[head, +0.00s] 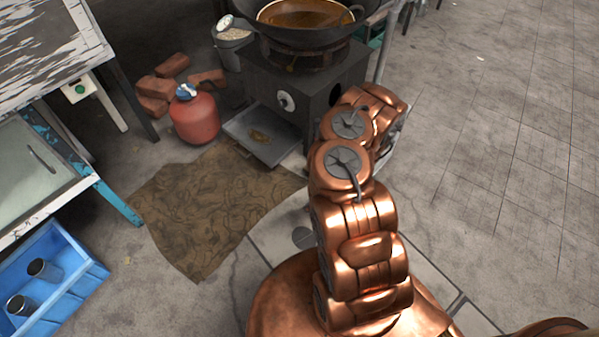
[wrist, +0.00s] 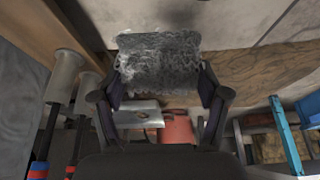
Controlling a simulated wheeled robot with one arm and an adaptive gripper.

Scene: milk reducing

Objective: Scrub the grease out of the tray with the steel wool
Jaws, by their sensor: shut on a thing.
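My gripper (wrist: 160,82) shows in the wrist view, with its two dark fingers closed on a grey, shiny pad of steel wool (wrist: 158,60). In the head view my arm hides the gripper and the wool. The metal tray (head: 236,127) sticks out low at the front of the dark stove, near the floor. A brown grease patch (head: 260,136) lies on its floor. The tray also shows small in the wrist view (wrist: 133,108), beyond and below the wool and apart from it.
The stove (head: 257,75) carries a large wok of brown liquid (head: 305,14). A red gas cylinder (head: 195,118) and several bricks (head: 172,66) stand left of the tray. A brown mat (head: 205,205) lies in front. A blue crate (head: 85,270) is at lower left. Open floor lies right.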

